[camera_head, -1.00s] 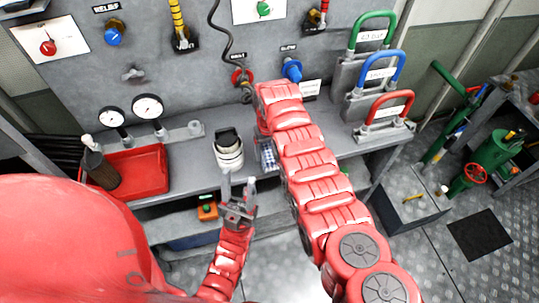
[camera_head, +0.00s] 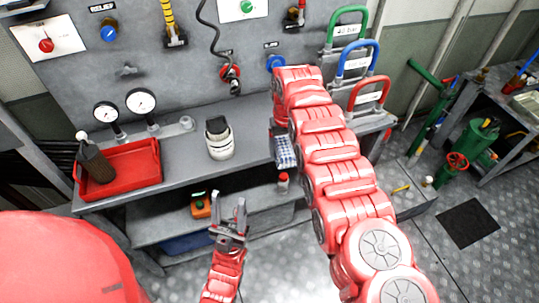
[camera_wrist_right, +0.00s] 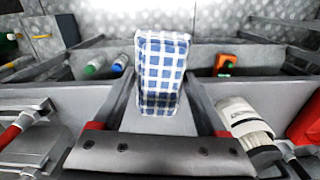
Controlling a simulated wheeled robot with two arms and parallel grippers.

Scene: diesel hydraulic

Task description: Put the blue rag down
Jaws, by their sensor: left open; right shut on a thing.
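The blue-and-white checked rag (camera_head: 286,152) shows beside my right arm, near the front edge of the grey workbench. In the right wrist view the rag (camera_wrist_right: 160,75) is folded into a block between the two fingers of my right gripper (camera_wrist_right: 160,80), which is shut on it. I cannot tell whether the rag touches the bench. In the head view my right arm hides its own gripper. My left gripper (camera_head: 230,212) is open and empty, in front of the bench's lower shelf.
A white canister (camera_head: 219,140) stands on the bench left of the rag. A red tray (camera_head: 135,172) with a dark bottle (camera_head: 95,160) is further left.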

